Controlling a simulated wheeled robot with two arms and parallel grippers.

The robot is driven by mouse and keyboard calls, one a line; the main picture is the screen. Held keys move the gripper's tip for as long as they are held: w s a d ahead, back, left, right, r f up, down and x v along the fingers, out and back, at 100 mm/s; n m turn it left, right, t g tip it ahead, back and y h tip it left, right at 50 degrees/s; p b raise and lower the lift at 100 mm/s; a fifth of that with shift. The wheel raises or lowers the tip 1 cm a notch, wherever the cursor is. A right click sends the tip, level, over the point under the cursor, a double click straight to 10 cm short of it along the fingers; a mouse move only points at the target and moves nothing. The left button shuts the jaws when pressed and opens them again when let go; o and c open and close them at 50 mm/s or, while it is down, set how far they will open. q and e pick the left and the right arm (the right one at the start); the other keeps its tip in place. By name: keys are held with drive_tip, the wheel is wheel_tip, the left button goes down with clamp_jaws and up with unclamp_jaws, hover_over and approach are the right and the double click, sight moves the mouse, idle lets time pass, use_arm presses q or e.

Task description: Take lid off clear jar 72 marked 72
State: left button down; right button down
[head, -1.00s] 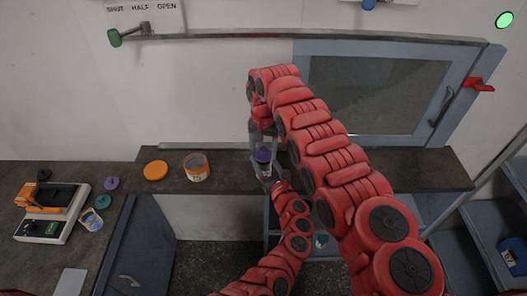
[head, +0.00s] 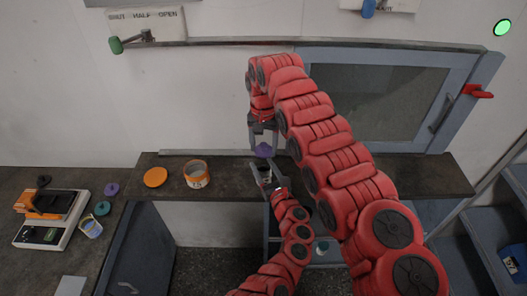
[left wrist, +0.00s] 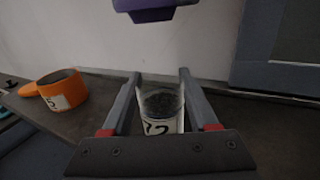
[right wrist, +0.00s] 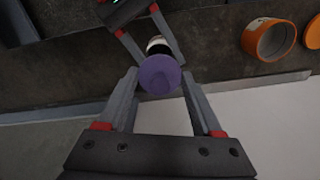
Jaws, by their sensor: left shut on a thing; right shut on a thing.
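The clear jar (left wrist: 162,108), with dark contents and a white label of which a "2" is readable, is held upright in my left gripper (left wrist: 160,85). It is partly hidden in the head view (head: 265,174). My right gripper (right wrist: 158,82) is shut on the purple lid (right wrist: 159,75). In the left wrist view the lid (left wrist: 155,10) hangs above the jar's open mouth, apart from it. In the head view the lid (head: 264,150) is just over the jar, below my right gripper (head: 263,138).
An orange jar (head: 196,174) stands open on the shelf (head: 225,186), with an orange lid (head: 155,177) to its left. A scale (head: 50,220), small lids and a cup (head: 91,228) are on the left counter. A blue-framed window door (head: 390,95) is behind.

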use_arm(q)
drive_tip(key=shift+c, duration=0.5)
unclamp_jaws()
